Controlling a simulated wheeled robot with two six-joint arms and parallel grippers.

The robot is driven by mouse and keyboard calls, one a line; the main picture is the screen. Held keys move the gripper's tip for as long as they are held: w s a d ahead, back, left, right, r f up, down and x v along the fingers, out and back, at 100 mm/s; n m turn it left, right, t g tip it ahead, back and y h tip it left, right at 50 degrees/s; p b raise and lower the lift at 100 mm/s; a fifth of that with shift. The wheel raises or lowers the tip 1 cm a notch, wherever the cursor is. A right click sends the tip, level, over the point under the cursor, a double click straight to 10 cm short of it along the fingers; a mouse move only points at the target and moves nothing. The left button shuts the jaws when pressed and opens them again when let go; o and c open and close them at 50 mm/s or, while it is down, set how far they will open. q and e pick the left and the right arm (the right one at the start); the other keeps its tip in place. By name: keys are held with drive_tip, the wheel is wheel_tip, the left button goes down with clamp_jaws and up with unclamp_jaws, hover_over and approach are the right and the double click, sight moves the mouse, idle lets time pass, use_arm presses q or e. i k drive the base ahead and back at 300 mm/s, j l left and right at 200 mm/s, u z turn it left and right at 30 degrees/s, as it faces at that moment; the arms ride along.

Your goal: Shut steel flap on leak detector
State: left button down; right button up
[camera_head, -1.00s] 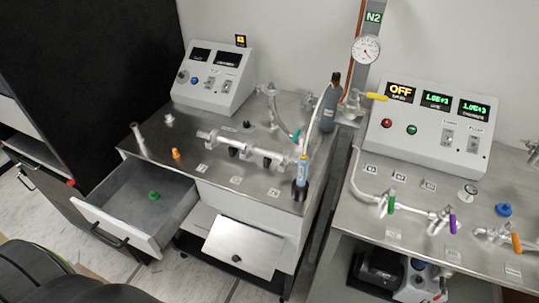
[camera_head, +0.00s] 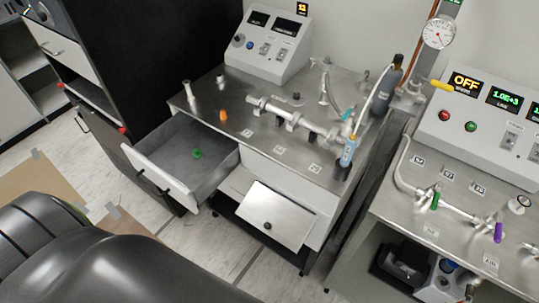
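The steel flap (camera_head: 267,217) is a bright metal panel with a dark round knob (camera_head: 267,226) near its lower edge. It is on the front of the steel-topped bench, below the table top and right of the open drawer. It hangs tilted outward, open, with a dark gap beside it. A grey console (camera_head: 266,45) with two dark displays stands on that bench; I cannot tell whether it is the leak detector. Neither of my grippers is in view. A dark, rounded shape fills the lower left corner.
A drawer (camera_head: 165,180) stands pulled out left of the flap, with a green item (camera_head: 197,153) inside. A second bench (camera_head: 405,209) with valves and a console stands at the right. Light floor (camera_head: 215,243) is clear in front of the flap.

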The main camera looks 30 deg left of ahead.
sight(275, 215)
drive_tip(key=u, duration=0.75)
